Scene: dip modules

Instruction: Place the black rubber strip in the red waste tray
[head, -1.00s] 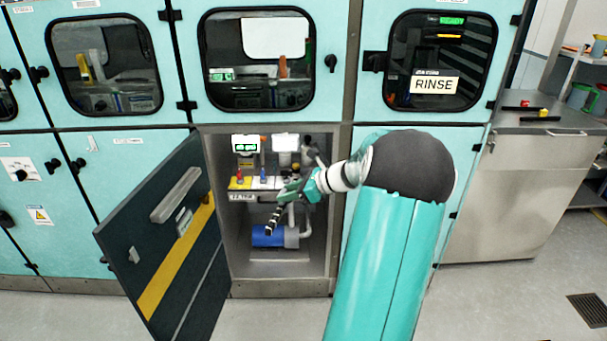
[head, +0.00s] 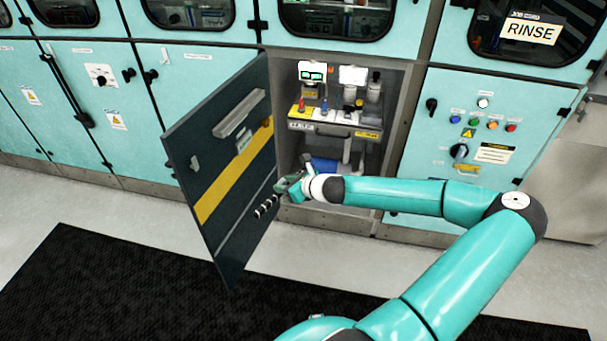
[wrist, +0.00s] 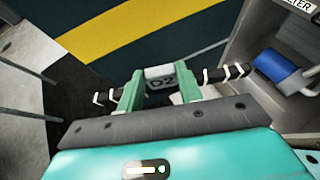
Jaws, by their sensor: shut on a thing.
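The black strip (head: 265,207) with white bands is in my gripper (head: 283,188), in front of the open dark cabinet door. In the wrist view the strip (wrist: 213,75) lies across both green fingers of my gripper (wrist: 160,80) and sticks out on both sides. A pale tag marked 02 sits between the fingers. My gripper is shut on the strip, just outside the open cabinet (head: 350,70). No red waste tray shows in the present views.
The open door (head: 232,170) with a yellow stripe stands out to the left, close to the strip. A blue cylinder (wrist: 275,65) is low in the cabinet. A black mat (head: 90,290) covers the floor in front. A control panel (head: 480,140) is right of the cabinet.

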